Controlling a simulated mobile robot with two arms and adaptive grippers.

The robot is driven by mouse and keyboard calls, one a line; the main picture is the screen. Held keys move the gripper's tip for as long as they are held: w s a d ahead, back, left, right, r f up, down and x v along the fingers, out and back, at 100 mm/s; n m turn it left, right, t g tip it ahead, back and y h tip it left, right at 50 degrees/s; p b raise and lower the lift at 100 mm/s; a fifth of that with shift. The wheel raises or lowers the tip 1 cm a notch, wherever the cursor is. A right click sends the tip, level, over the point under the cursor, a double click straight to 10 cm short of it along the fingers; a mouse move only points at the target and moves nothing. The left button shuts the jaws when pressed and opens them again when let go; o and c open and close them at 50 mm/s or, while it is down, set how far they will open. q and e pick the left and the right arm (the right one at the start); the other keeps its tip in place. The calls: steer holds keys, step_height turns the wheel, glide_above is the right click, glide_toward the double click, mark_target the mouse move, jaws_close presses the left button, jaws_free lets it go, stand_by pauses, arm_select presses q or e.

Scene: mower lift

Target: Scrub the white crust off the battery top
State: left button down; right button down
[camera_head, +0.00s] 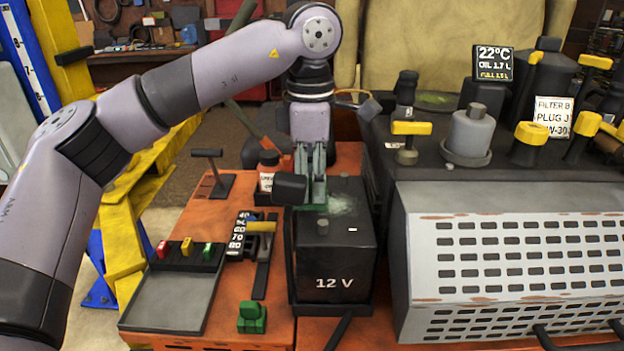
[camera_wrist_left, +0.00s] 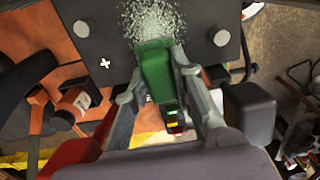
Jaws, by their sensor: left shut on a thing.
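The black battery (camera_head: 335,255), marked "12 V", stands on the orange deck. White crust (camera_head: 343,204) lies on its top, to the right of my left gripper, and shows as a speckled white patch (camera_wrist_left: 160,18) in the wrist view. My left gripper (camera_head: 313,197) points down over the back left of the battery top. It is shut on a green block-like tool (camera_wrist_left: 156,72), whose far end reaches the edge of the crust. Its underside is hidden, so I cannot tell for sure whether it touches. My right gripper is not in view.
A small bottle (camera_head: 267,176) stands close behind the battery's left side. A gauge strip (camera_head: 238,236), a grey tray (camera_head: 170,303) and a green piece (camera_head: 252,318) are to the left. The vented white cover (camera_head: 520,255) and yellow-handled parts (camera_head: 411,128) stand close on the right.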

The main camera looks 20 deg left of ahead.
arm_select(q)
steer(key=shift+w+d+p, duration=0.3)
steer(key=shift+d, duration=0.7)
steer(key=shift+w+d+p, duration=0.25)
steer(key=shift+d+p, duration=0.05)
steer(key=shift+d, duration=0.65)
steer(key=shift+w+d+p, duration=0.15)
steer(key=shift+d+p, duration=0.15)
steer(key=shift+d, duration=0.3)
steer(key=shift+w+d+f+p, duration=0.1)
steer(key=shift+w+d+p, duration=0.15)
steer(key=shift+d, duration=0.45)
steer(key=shift+w+d+f+p, duration=0.1)
steer(key=shift+d+p, duration=0.1)
steer(key=shift+d, duration=0.45)
steer(key=shift+r, duration=0.15)
